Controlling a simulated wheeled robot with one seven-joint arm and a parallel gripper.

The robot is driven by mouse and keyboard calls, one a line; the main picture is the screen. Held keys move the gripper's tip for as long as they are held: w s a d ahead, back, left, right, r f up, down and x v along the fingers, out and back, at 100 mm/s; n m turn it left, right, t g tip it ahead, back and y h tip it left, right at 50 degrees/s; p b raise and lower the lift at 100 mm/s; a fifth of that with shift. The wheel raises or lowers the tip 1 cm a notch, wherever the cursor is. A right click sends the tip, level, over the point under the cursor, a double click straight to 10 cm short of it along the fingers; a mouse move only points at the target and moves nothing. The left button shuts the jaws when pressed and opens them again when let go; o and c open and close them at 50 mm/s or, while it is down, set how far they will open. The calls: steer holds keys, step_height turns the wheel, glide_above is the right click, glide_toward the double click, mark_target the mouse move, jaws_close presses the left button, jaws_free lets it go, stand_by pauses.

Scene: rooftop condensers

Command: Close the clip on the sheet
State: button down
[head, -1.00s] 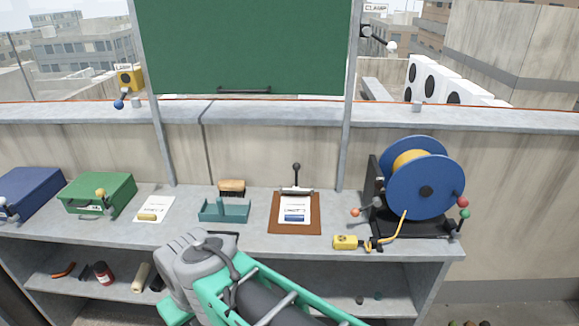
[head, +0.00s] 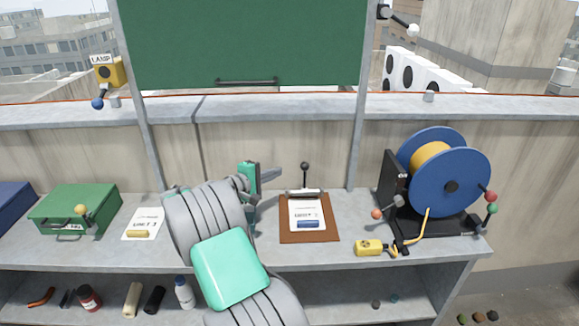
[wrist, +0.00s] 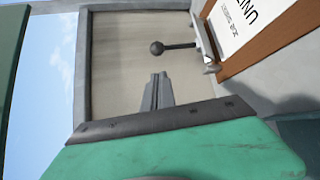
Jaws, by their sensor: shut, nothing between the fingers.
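A brown clipboard (head: 325,231) lies on the bench with a white sheet (head: 306,211) on it. Its metal clip (head: 304,192) is at the far edge, and a lever with a black ball knob (head: 305,166) stands up from it. In the wrist view the knob (wrist: 157,48) and lever point away from the clip (wrist: 206,52), beside the sheet (wrist: 238,22). My gripper (head: 276,168) is left of the knob, above the bench, apart from it. In the wrist view my gripper's fingers (wrist: 159,78) are together and empty, below the knob.
A cable reel (head: 452,187) stands right of the clipboard, with a yellow box (head: 369,247) in front. A green case (head: 72,208) and a paper (head: 141,223) lie left. A green board (head: 245,40) hangs above; the wall (head: 270,150) is behind.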

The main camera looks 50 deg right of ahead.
mark_target(305, 179)
steer(key=p+x, duration=0.1)
steer(key=x, duration=0.9)
steer(key=shift+s, duration=0.15)
